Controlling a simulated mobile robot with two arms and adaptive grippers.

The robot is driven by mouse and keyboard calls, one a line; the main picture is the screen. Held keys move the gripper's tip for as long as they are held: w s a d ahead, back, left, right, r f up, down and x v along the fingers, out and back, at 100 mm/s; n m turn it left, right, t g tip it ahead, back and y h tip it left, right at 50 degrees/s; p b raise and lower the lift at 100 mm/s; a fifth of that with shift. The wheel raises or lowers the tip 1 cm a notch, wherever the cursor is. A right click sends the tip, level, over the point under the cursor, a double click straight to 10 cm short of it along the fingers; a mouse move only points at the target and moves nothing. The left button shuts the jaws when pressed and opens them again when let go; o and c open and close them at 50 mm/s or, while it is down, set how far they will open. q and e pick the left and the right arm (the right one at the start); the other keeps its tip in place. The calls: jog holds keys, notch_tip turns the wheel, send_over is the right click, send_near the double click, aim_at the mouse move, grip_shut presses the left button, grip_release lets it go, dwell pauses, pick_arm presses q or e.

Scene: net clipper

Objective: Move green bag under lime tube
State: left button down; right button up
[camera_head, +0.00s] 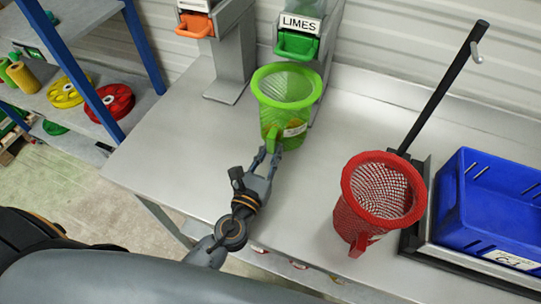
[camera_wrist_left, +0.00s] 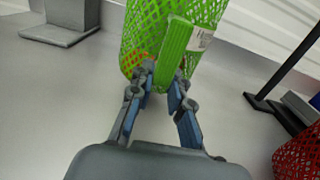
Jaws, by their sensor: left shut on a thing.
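The green mesh bag (camera_head: 282,104), an open-topped basket with a green rim, stands upright on the grey table in the head view, just in front of and below the lime tube (camera_head: 298,42). The tube carries a LIMES label and a green flap. My left gripper (camera_head: 267,152) is shut on the bag's green front tab. In the left wrist view the tab (camera_wrist_left: 175,50) stands between the two fingers, with the mesh behind it. An orange patch shows through the mesh low down. My right gripper is not in view.
A red mesh bag (camera_head: 346,222) stands to the right on the table (camera_head: 170,140). A black post and a blue crate (camera_head: 478,215) are farther right. An orange-flapped dispenser (camera_head: 196,25) stands at the back left. The table's left part is clear.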

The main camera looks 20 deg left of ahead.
pick_arm(q)
jog(key=shift+f+b, duration=0.35)
jog(key=shift+f, duration=1.05)
jog(key=c, duration=1.7)
grip_release()
jog(key=shift+f, duration=0.2)
jog(key=o, duration=0.4)
jog(key=shift+s+r, duration=0.15)
jog(key=shift+r, duration=0.05)
jog(key=s+b, duration=0.1)
jog(key=s, duration=0.2)
jog(key=s+b, duration=0.1)
jog(key=s, duration=0.3)
jog(key=s+a+b, duration=0.1)
jog(key=s+b, duration=0.1)
jog(key=s, duration=0.1)
jog(key=shift+s+f, duration=0.2)
jog(key=shift+s, duration=0.15)
jog(key=shift+s+r, duration=0.2)
jog(key=shift+s, duration=0.35)
